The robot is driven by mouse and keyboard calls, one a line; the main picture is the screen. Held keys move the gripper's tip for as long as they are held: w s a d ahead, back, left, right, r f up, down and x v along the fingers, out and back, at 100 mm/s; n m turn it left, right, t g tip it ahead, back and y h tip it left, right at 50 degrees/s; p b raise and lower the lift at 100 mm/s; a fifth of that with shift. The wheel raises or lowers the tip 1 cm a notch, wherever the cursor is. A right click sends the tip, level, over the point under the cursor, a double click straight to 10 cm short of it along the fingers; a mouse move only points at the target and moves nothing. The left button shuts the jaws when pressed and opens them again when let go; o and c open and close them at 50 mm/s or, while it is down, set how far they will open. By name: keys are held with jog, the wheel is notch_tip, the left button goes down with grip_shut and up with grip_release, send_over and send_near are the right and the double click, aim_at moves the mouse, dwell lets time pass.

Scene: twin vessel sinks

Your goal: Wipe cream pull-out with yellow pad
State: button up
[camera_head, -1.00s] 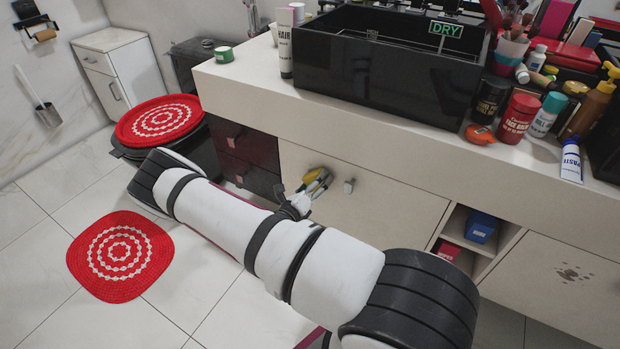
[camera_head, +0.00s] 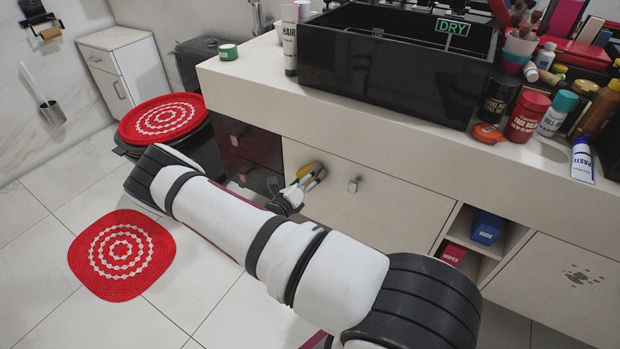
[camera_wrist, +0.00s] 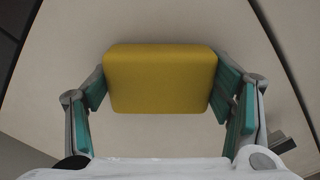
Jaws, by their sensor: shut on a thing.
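My gripper (camera_head: 312,180) is shut on the yellow pad (camera_head: 307,171), low in front of the left cream front (camera_head: 390,200) under the counter. In the wrist view the yellow pad (camera_wrist: 160,78) sits between the two teal-lined fingers of my gripper (camera_wrist: 161,92). Plain cream surface (camera_wrist: 165,25) fills the view behind it. I cannot tell whether the pad touches that surface. Another cream front (camera_head: 545,290) at the far right bears a dark, spotty smudge (camera_head: 582,275). I cannot tell which front is the cream pull-out.
A small knob (camera_head: 354,185) stands out right of my gripper. Dark red drawers (camera_head: 250,150) lie left. An open cubby (camera_head: 470,255) with small boxes separates the cream fronts. The counter (camera_head: 350,130) overhangs, carrying a black sink (camera_head: 390,75) and bottles. Open floor has a red mat (camera_head: 121,255).

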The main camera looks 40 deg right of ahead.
jog(key=shift+w+r, duration=0.1)
jog(key=shift+r, duration=0.05)
jog(key=p+v, duration=0.1)
jog(key=v, duration=0.5)
jog(key=shift+a, duration=0.1)
dwell(0.4)
jog(key=shift+v, duration=1.4)
